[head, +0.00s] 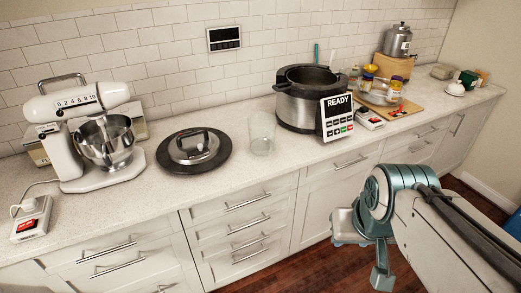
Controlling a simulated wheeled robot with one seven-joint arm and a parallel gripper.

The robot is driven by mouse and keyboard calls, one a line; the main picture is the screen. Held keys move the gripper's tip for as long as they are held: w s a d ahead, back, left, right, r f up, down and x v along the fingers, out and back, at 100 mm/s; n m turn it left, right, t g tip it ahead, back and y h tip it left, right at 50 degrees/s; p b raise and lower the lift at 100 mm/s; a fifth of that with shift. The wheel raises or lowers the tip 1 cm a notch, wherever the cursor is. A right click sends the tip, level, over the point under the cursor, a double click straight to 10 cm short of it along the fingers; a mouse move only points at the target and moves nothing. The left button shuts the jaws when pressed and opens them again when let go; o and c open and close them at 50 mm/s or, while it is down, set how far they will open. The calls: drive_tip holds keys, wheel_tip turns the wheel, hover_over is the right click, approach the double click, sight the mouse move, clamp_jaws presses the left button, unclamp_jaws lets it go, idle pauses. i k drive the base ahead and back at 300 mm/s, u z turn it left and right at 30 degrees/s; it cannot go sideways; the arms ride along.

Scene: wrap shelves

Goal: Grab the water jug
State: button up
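A clear, glass-like vessel (262,138) stands upright on the white counter, in front of the tiled wall and left of the large black pot. It looks empty, and it is too small in view to tell whether it has a handle. A silver metal vessel with a lid (398,41) stands on a wooden block at the far right back. My gripper (366,247) is at the lower right, in front of the drawers and clear of both vessels. Its finger opening is not clear from this angle, and nothing is visibly held.
A stand mixer (80,130) and a round black plate with a metal lid (194,150) are on the left. The black pot (304,97) with a READY display is right of the clear vessel. A cutting board (395,108) with jars and a bowl lies further right. Counter in front of the clear vessel is free.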

sight(262, 126)
drive_tip(key=u, duration=0.45)
drive_tip(key=i, duration=1.05)
drive_tip(key=z, duration=0.6)
